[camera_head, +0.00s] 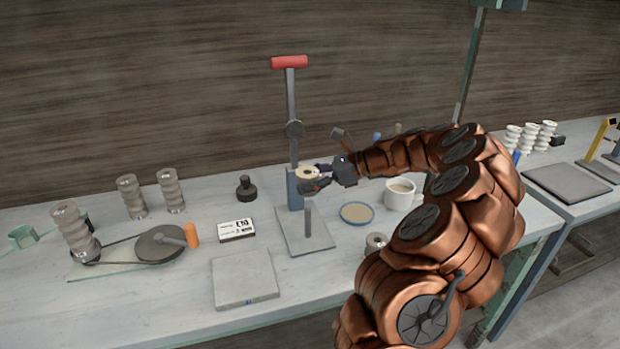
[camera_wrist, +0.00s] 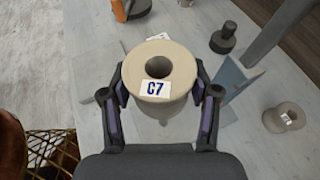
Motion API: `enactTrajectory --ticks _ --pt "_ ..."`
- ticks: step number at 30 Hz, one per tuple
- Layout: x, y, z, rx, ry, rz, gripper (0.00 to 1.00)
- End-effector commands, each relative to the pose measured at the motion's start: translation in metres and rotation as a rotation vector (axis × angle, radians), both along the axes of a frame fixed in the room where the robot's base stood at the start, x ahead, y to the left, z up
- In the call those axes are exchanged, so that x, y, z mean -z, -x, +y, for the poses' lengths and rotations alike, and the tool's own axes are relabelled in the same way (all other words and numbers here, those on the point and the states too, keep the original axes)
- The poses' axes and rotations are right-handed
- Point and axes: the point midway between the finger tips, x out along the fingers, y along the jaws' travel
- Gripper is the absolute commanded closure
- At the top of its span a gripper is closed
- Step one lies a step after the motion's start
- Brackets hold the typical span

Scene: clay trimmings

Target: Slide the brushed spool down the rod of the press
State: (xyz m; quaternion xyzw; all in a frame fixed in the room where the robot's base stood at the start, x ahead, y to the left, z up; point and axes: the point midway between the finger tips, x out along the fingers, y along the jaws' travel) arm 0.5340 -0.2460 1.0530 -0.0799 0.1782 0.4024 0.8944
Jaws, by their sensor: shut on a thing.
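My gripper (camera_head: 315,179) is shut on a pale beige spool (camera_head: 306,173), held upright. In the wrist view the same spool (camera_wrist: 160,85) sits between both fingers, with a white "C7" label and an open hole on top. The press has a red handle (camera_head: 289,62), a blue post (camera_head: 295,190) and a grey base plate (camera_head: 292,243). A short upright rod (camera_head: 308,219) stands on that plate. In the head view the spool is above the rod, with the rod's top showing below it. The wrist view hides the rod, so I cannot tell their exact alignment.
A loose spool (camera_head: 376,243) stands right of the plate; it also shows in the wrist view (camera_wrist: 284,118). A blue-rimmed dish (camera_head: 357,213) and a mug (camera_head: 399,194) are near. A grey slab (camera_head: 244,280), a labelled box (camera_head: 237,230) and a black knob (camera_head: 246,188) stand left.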

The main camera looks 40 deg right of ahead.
Motion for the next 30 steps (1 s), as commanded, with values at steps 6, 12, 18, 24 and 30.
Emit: enactTrajectory --ticks 6,12,18,24,30 --pt "0.017 0.000 0.000 0.001 0.000 0.000 0.85" --pt "0.034 0.000 0.000 0.002 0.000 0.000 0.85" --pt "0.045 0.000 0.000 0.002 0.001 -0.001 0.85" --pt "0.047 0.000 0.000 0.002 0.001 -0.001 0.85" --pt "0.047 0.000 0.000 0.002 0.001 -0.001 0.85"
